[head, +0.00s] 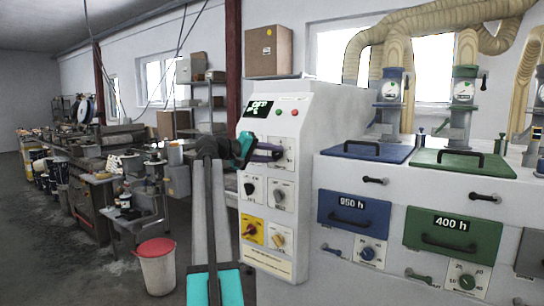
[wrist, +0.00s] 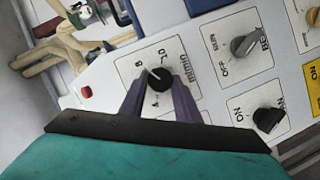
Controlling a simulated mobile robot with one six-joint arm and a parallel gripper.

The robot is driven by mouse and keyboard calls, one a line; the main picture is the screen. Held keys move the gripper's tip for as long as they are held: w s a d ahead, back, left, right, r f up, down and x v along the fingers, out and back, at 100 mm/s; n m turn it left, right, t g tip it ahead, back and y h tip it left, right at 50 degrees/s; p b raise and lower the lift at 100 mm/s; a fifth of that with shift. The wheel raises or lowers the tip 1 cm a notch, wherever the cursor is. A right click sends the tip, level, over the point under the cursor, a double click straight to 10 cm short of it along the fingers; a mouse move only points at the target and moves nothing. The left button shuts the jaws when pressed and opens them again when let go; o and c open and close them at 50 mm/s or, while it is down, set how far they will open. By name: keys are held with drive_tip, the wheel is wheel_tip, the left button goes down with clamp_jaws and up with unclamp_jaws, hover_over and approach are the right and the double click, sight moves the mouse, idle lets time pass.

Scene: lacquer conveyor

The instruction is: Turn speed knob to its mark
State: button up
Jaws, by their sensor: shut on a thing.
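The speed knob (wrist: 158,78) is a small black round knob on a white plate (wrist: 130,60) marked "m/min", with 8 and 10 printed on its upper side. A light pointer line shows on the knob's upper part, toward the space between 8 and 10. My gripper (wrist: 158,88) is shut on this knob, one finger on each side. In the head view my gripper (head: 272,153) reaches the upper right plate of the white control cabinet (head: 325,110), and its fingers hide the knob there. I cannot make out a separate target mark.
Below the speed plate sit a black knob (head: 249,188), a grey knob (head: 279,195), a red knob on yellow (head: 252,230) and a cream knob (head: 278,240). A display (head: 258,108) is above. Blue (head: 353,222) and green (head: 452,235) drawers stand right. A bin (head: 157,268) stands left.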

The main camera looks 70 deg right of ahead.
drive_tip(key=o, duration=1)
drive_tip(key=shift+o, duration=0.2)
drive_tip(key=v, duration=1.3)
drive_tip(key=shift+w+a+b, duration=0.3)
drive_tip(key=shift+a+b, duration=0.05)
drive_tip(key=shift+b, duration=0.1)
